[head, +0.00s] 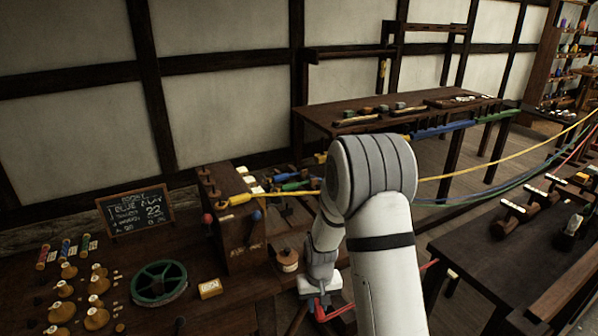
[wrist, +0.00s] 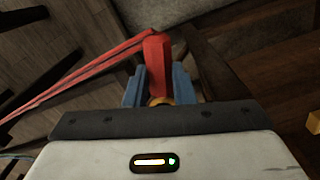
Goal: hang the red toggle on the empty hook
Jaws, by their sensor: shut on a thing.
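The red toggle (wrist: 157,62) stands between the blue fingers of my gripper (wrist: 157,82) in the wrist view. The fingers are shut on it, and a red rope (wrist: 88,70) runs from its top toward the lower left. In the head view my gripper (head: 318,302) is low in the middle, right of the dark wooden hook block (head: 245,250), with red showing beside it. A yellow toggle (head: 238,200) with a yellow rope lies at the block's top. Blue and green toggles (head: 290,182) lie just behind. I cannot make out the empty hook; my arm hides part of this area.

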